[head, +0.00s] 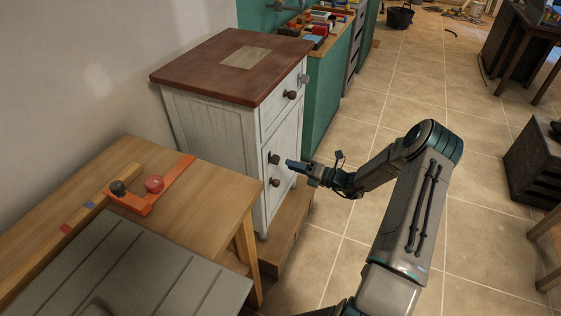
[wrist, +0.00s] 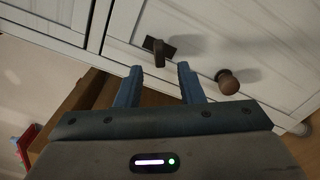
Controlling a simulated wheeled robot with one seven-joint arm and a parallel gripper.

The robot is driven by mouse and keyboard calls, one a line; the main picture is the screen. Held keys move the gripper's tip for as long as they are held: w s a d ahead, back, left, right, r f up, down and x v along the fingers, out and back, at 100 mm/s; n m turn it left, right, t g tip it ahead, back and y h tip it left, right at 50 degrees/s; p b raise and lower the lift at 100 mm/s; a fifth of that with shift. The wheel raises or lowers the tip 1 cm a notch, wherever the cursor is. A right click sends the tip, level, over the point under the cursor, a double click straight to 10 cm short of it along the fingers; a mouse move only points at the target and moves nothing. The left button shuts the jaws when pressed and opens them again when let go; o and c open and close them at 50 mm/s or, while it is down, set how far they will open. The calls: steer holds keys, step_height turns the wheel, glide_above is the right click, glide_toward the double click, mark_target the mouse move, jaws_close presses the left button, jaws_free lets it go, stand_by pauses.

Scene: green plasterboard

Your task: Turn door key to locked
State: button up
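The white cabinet door (head: 284,151) faces my gripper and fills much of the wrist view (wrist: 262,45). A dark key (wrist: 158,54) stands out from a small dark plate on this door. In the head view the key (head: 274,158) shows as a dark shape on the door, above a brown knob (head: 274,182). My gripper (wrist: 160,68) is open and empty, its two blue fingers apart. In the wrist view the key's outer end lies between the fingertips; whether they touch it I cannot tell. In the head view my gripper (head: 289,163) is just right of the key.
The round brown knob (wrist: 228,83) sits close to the right finger. A drawer with its own knob (head: 290,95) is above the door. A wooden plinth (head: 290,228) lies below. A wooden table (head: 213,187) stands at left. Open tiled floor (head: 480,200) is at right.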

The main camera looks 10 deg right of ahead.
mark_target(276, 159)
steer(key=shift+x, duration=2.7)
jaws_close()
